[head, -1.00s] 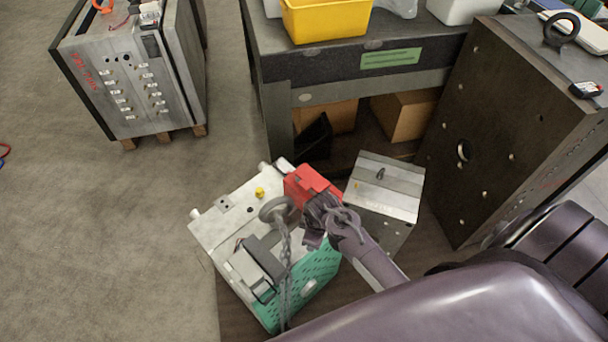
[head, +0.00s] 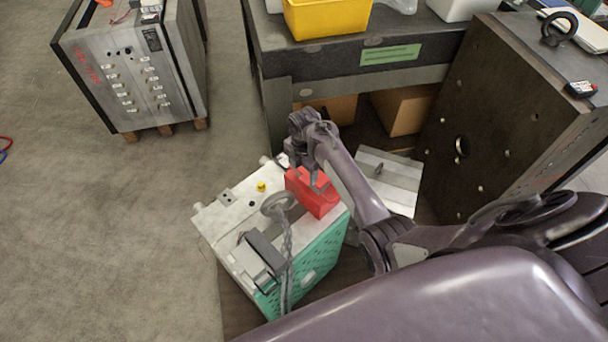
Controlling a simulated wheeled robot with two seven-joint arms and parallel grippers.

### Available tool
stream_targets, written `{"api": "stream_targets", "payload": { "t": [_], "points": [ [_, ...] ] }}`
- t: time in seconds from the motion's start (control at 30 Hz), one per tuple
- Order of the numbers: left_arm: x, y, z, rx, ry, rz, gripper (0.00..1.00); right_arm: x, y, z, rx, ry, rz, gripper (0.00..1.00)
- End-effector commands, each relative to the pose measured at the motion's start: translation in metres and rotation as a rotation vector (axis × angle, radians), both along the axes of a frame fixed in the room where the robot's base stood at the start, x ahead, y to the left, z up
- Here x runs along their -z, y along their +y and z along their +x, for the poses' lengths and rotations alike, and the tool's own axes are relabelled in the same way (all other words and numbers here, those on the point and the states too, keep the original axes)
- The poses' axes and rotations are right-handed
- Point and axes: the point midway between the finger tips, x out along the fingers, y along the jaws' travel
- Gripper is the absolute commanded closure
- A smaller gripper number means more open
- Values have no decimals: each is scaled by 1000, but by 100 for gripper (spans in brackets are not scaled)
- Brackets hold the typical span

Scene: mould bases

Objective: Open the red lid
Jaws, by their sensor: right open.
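The red lid (head: 322,203) sits at the upper right edge of a white and green mould base (head: 228,218) on the floor. I cannot tell whether it is raised at all. My right arm reaches in from the right over the lid. My right gripper (head: 308,172) is open and points down at the lid's upper part, which it partly hides. I cannot tell whether its fingers touch the lid. My left gripper is not in view.
A chain with a ring (head: 280,207) lies over the mould base. A smaller grey metal block (head: 398,178) stands just right, partly behind my arm. A large dark block (head: 500,110) and a workbench (head: 300,65) stand behind.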

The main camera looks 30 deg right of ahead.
Motion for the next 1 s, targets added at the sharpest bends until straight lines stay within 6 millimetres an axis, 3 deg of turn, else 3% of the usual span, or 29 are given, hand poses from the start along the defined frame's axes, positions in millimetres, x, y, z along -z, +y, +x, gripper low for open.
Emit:
{"api": "stream_targets", "payload": {
  "t": [0.2, 0.57, 1.0],
  "points": [
    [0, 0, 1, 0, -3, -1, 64, 26, 0, 0, 1, 0, 0, 42],
    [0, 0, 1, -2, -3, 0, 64, 32, 0, 0, 1, -2, -1, 43],
    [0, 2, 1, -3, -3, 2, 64, 32, 0, 0, 2, -1, -1, 100]
  ]
}}
